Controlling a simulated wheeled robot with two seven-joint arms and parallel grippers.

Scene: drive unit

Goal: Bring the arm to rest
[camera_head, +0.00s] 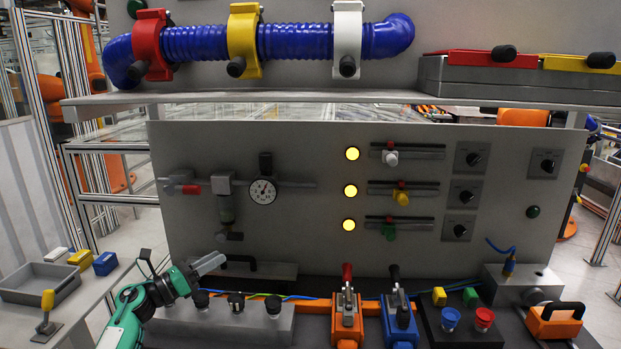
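My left arm, green and white, comes in at the lower left. Its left gripper (218,261) has grey fingers pointing right and slightly up, in front of the lower left part of the grey control panel (300,230). The fingers overlap in this view, so I cannot tell whether they are open or shut. Nothing is seen held in them. The gripper is above a grey block with dark knobs (235,318); contact is not clear. My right gripper is not in view.
An orange lever clamp (347,318) and a blue one (400,320) stand right of the block. A shelf edge (300,97) runs above the panel, under a blue hose (295,41). A grey tray (40,285) is at left.

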